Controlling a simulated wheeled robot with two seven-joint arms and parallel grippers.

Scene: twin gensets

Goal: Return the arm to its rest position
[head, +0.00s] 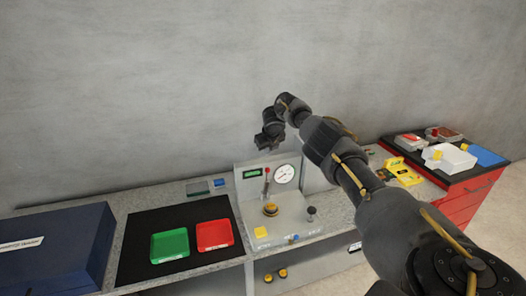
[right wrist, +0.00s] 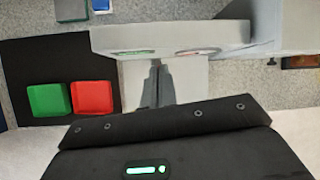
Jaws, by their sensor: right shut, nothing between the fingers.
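My right arm reaches in from the lower right of the head view. In the right wrist view the two fingers (right wrist: 157,88) are together, in front of the unit's panel (right wrist: 180,38). My left gripper is not in view.
A green tray (head: 169,245) and a red tray (head: 214,235) lie on a black mat (head: 133,262) on the bench. A dark blue case (head: 95,240) is at the left. A red cabinet (head: 460,205) with several items stands at the right. The grey wall is behind.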

